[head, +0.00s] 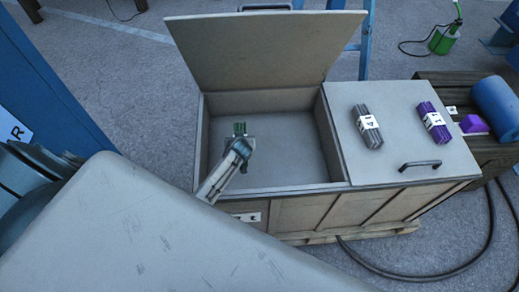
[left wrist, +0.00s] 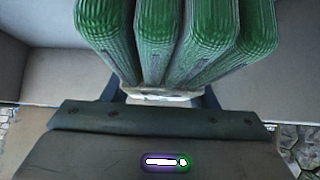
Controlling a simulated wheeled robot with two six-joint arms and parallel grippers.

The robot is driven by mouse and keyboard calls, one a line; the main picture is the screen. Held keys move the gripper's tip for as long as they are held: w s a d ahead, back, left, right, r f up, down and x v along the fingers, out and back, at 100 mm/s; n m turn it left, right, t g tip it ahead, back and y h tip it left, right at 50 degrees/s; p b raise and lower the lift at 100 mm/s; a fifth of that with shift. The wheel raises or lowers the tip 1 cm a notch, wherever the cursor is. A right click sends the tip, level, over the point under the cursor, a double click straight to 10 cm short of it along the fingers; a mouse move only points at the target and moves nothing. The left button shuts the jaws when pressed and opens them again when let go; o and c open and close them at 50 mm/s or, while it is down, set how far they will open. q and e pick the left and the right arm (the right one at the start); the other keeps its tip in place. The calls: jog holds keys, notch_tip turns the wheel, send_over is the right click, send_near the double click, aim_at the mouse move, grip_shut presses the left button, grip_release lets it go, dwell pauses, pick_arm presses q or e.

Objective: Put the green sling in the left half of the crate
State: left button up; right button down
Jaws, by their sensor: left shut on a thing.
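The crate (head: 285,205) has a left half with its lid (head: 265,50) standing open and a right half with its lid (head: 400,125) shut. My left gripper (head: 240,143) is over the opening of the left half and is shut on the green sling (head: 239,128). In the left wrist view the green sling (left wrist: 165,40) is a bundle of folded green loops with a pale band, held between the fingers. The crate's grey inner walls show behind it. How far the sling is above the crate floor is hard to tell. My right gripper is out of view.
A grey sling (head: 367,126) and a purple sling (head: 435,122) lie on the shut right lid, near its black handle (head: 420,165). A wooden pallet table with a blue roll (head: 497,105) stands at right. The left half's visible floor (head: 285,160) is bare.

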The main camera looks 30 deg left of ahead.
pick_arm(q)
notch_tip(320, 180, down, 5)
jog(key=shift+d, duration=0.1)
jog(key=shift+f, duration=0.65)
jog(key=shift+f+b, duration=0.6)
jog(key=shift+f, duration=1)
jog(key=shift+f, duration=0.15)
jog(key=o, duration=1.4)
jog(key=shift+s+r, duration=0.15)
jog(key=shift+r, duration=0.15)
jog(key=shift+p+v, duration=0.45)
jog(key=shift+v, duration=3.1)
